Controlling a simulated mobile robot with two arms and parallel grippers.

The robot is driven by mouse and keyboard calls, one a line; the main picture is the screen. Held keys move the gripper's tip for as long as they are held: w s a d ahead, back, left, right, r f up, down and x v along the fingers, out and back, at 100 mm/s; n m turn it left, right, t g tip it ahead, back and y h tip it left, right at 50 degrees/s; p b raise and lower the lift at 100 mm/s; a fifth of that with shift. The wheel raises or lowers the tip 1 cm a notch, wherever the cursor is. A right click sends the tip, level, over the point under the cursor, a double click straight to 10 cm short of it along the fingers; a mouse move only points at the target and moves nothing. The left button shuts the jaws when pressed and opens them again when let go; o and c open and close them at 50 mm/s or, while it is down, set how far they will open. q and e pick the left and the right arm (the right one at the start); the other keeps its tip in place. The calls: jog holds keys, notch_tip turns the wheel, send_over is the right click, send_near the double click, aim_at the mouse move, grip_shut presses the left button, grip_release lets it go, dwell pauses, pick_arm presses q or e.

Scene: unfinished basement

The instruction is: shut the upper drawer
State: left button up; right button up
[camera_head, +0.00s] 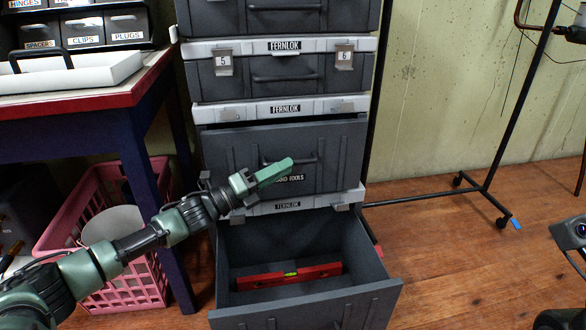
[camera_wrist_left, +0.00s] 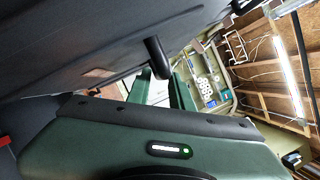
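The dark grey upper drawer (camera_head: 235,150), labelled as hand tools, stands slightly out from its white-framed cabinet, with a gap along its top. Its bar handle (camera_head: 290,163) is on the front. My left gripper (camera_head: 278,170) is in front of this drawer, below and left of the handle, with green fingers pointing right. The drawer front and a dark handle (camera_wrist_left: 157,57) also show in the left wrist view. My right gripper is not seen.
The lower drawer (camera_head: 375,300) is pulled far out, with a red level (camera_head: 289,277) inside. A black wheeled stand (camera_head: 500,150) is at the right. Wooden floor (camera_head: 450,240) is clear between.

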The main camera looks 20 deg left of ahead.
pick_arm(q)
jog(key=shift+b+x, duration=0.5)
jog(key=shift+x, duration=1.25)
jog(key=shift+s, duration=0.1)
grip_shut()
jog(key=shift+f, duration=0.1)
